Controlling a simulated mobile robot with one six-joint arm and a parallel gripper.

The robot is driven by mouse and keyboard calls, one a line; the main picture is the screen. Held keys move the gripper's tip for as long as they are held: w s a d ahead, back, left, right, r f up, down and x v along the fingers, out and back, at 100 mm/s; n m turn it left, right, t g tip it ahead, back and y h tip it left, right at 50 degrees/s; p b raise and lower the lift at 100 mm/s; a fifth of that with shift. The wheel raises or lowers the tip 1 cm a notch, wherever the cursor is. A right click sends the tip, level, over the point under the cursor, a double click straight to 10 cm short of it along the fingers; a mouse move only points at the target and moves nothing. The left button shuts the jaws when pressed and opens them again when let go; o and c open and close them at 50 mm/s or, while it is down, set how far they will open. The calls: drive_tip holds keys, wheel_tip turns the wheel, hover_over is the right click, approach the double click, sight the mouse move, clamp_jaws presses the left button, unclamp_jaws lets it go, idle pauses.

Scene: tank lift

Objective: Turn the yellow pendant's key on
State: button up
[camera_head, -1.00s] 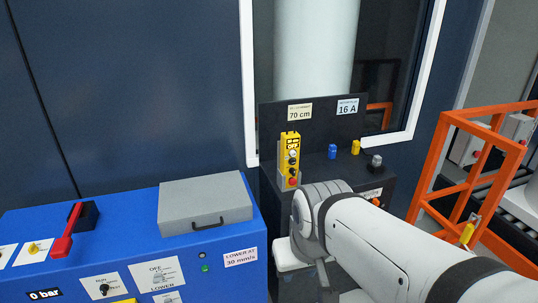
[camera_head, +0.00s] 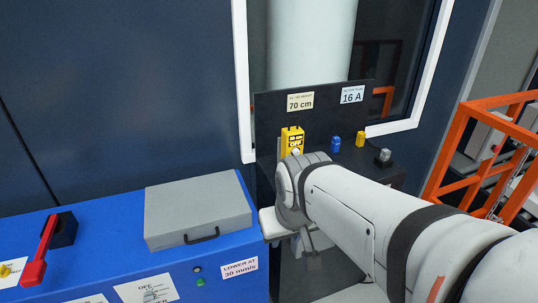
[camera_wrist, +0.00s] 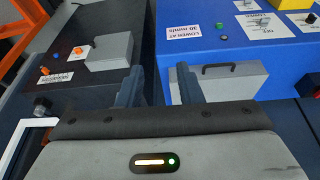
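The yellow pendant (camera_head: 292,140) stands upright against the dark console's back panel in the head view. Its top carries dark markings and a pale knob shows below them. My arm hides its lower part, and I cannot make out the key. My gripper (camera_wrist: 160,88) shows in the wrist view with two dark fingers apart and nothing between them. In the head view my wrist is in front of and below the pendant, and the fingertips cannot be made out. The pendant is not recognisable in the wrist view.
The blue cabinet (camera_head: 90,225) with a grey lidded box (camera_head: 198,210) and a red lever (camera_head: 40,252) stands to the left. The dark console (camera_wrist: 75,35) has a blue item (camera_head: 336,144) and a yellow item (camera_head: 360,139) on it. An orange rail (camera_head: 455,140) stands at the right.

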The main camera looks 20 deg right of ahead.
drive_tip(key=w+d+f+t+b, duration=0.7)
drive_tip(key=w+d+f, duration=0.15)
drive_tip(key=w, duration=0.45)
drive_tip(key=w+d+f+t+b, duration=0.65)
drive_tip(key=w+d, duration=0.35)
drive_tip(key=w, duration=1)
drive_tip(key=shift+w+a+n+t+y+p, duration=0.2)
drive_tip(key=shift+a+n+t+y+p, duration=0.15)
drive_tip(key=shift+y+p, duration=0.1)
drive_tip(key=shift+c, duration=0.3)
clamp_jaws()
